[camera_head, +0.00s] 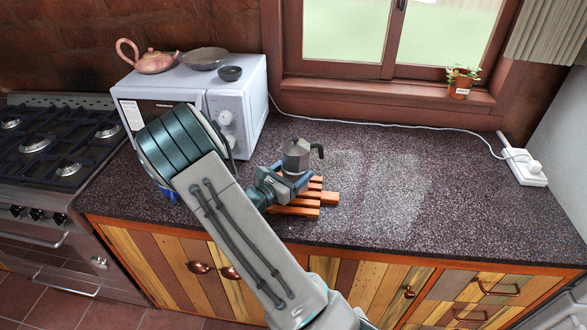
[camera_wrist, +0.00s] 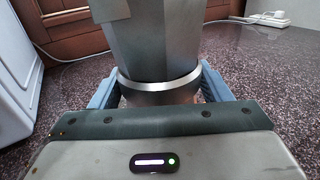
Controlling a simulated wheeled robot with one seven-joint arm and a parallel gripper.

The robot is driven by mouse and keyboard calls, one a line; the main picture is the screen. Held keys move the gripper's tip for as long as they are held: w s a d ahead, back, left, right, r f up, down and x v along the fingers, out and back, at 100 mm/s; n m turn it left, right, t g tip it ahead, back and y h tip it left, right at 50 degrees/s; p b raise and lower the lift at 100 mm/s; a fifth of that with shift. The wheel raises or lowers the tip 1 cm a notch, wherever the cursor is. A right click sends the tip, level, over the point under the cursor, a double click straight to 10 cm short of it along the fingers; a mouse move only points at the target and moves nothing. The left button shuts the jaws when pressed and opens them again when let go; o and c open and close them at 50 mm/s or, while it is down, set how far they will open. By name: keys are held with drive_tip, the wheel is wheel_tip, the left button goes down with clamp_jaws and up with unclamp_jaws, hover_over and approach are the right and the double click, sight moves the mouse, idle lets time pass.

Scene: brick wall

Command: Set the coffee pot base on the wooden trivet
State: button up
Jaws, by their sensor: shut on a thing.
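The coffee pot (camera_head: 297,156), grey metal with a dark handle on its right, stands upright between my jaws. My gripper (camera_head: 286,182) is shut on its lower part. In the wrist view, the pot (camera_wrist: 155,45) fills the middle, with a blue finger on each side of its metal band. The wooden trivet (camera_head: 318,197), made of orange-brown slats, lies on the counter under and around the pot and gripper. My gripper hides the pot's bottom, so I cannot tell whether it touches the slats.
A white microwave (camera_head: 240,97) stands left of the pot, with a teapot (camera_head: 155,62) and bowls (camera_head: 206,58) on top. The stove (camera_head: 60,140) is farther left. The speckled counter (camera_head: 420,190) is clear to the right, up to a white power strip (camera_head: 524,168).

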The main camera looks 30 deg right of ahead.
drive_tip(key=shift+f+b, duration=0.35)
drive_tip(key=shift+f, duration=0.45)
drive_tip(key=shift+f+b, duration=0.45)
drive_tip(key=shift+f, duration=0.15)
drive_tip(key=o, duration=1.3)
drive_tip(key=b+v, duration=0.2)
drive_tip(key=v, duration=1.2)
drive_tip(key=shift+b, duration=0.4)
drive_tip(key=shift+d, duration=0.1)
